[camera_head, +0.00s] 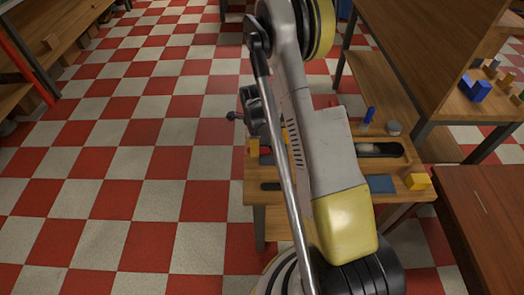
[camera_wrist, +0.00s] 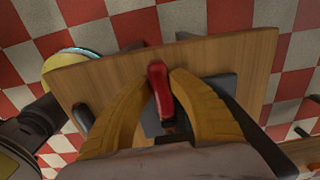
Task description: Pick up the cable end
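I cannot make out the cable end for certain in either view. In the wrist view, a red piece (camera_wrist: 158,82) with a darker narrow end shows between the two yellow fingers of my gripper (camera_wrist: 160,78). The fingertips lie close on both sides of it, over a wooden tabletop (camera_wrist: 230,60). I cannot tell whether they press on it or only flank it.
A larger wooden bench (camera_head: 425,50) stands at the right. Checkered floor (camera_head: 120,170) is clear at the left.

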